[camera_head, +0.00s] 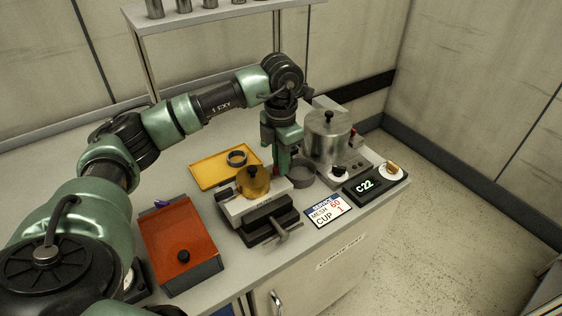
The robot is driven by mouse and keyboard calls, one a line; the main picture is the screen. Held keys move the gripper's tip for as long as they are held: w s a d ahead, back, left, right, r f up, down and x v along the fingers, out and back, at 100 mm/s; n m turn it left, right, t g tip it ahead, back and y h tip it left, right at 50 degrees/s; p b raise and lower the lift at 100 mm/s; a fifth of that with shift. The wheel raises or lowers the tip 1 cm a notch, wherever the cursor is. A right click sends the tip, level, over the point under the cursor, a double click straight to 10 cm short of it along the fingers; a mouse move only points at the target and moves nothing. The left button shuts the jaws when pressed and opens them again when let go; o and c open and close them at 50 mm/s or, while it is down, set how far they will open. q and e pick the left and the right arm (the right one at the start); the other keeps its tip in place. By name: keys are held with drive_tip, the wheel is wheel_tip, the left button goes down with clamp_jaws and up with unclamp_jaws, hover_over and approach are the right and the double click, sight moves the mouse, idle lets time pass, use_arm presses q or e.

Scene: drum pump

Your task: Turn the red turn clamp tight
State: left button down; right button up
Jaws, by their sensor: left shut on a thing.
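My left gripper (281,170) points straight down behind the yellow round pot, between it and the steel drum. It is shut, its fingertips down at the red turn clamp (276,169). Only a sliver of red shows beside the fingers; the rest of the clamp is hidden, so its turn angle cannot be told. The yellow pot (253,181) with a black knob sits on a grey and black vise-like stand (258,214). My right gripper is not in view.
A grey open cup (302,173) stands close right of the fingers. The steel drum (326,136) stands behind it. A yellow tray (208,169) holds a dark ring (237,158). A red-lidded box (180,246), a sign card (324,211) and a C22 display (366,185) line the front.

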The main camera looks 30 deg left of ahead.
use_arm(q)
drive_tip(key=c, duration=1.5)
unclamp_jaws()
drive_tip(key=shift+r, duration=0.1)
wheel_tip(320, 180, up, 8)
drive_tip(key=shift+f+b, duration=0.1)
drive_tip(key=shift+b, duration=0.55)
drive_tip(key=shift+f, duration=0.1)
